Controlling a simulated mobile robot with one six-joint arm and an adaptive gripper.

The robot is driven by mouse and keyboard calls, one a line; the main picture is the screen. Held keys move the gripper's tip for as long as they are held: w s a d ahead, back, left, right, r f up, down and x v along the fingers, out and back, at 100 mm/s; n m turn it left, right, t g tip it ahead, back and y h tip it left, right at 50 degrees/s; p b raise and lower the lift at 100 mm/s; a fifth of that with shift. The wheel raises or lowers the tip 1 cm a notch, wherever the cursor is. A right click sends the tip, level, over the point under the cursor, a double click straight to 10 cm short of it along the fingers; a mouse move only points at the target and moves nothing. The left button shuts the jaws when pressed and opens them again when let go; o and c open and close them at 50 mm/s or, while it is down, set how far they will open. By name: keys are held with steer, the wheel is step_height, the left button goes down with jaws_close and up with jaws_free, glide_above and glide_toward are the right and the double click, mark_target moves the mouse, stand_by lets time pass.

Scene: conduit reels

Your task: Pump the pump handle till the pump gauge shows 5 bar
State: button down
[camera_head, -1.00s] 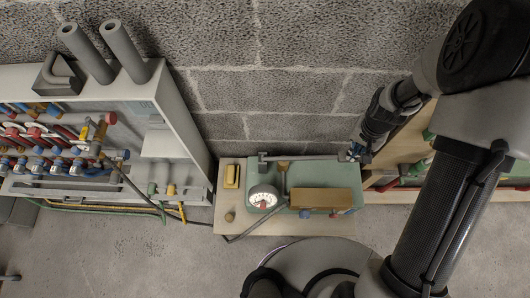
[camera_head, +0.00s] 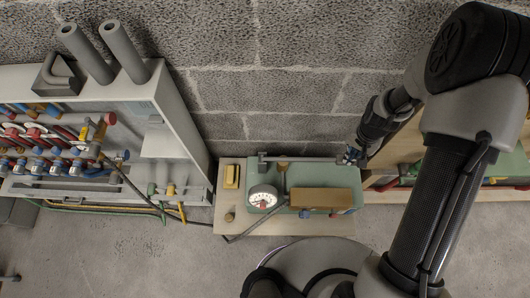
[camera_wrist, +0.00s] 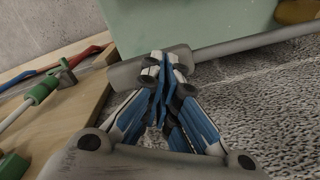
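The green pump (camera_head: 345,176) sits on a pale board beside the wall. Its grey handle (camera_head: 305,159) is a bar along the wall side of the pump, lying nearly level in the picture. The round white gauge (camera_head: 263,198) is at the pump's left end; it has a red mark low on its face, and its reading is too small to tell. My gripper (camera_head: 353,154) is at the handle's right end. In the wrist view my gripper's blue fingers (camera_wrist: 165,65) are together, over the thick grey handle grip (camera_wrist: 128,73); the grip does not clearly lie between them.
A tan block (camera_head: 322,198) lies on the pump, and a yellow piece (camera_head: 231,175) is on the board (camera_head: 228,213). A grey cabinet (camera_head: 182,135) with valves and hoses stands left. A wooden tray (camera_wrist: 75,108) with green and red parts is close beside my gripper. A block wall is behind.

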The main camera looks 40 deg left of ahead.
step_height(320, 180, up, 11)
steer(key=p, duration=0.7)
steer(key=shift+f+p, duration=0.2)
steer(key=shift+p, duration=0.15)
stand_by(0.5)
steer(key=shift+r+p, duration=1.75)
steer(key=shift+r, duration=0.75)
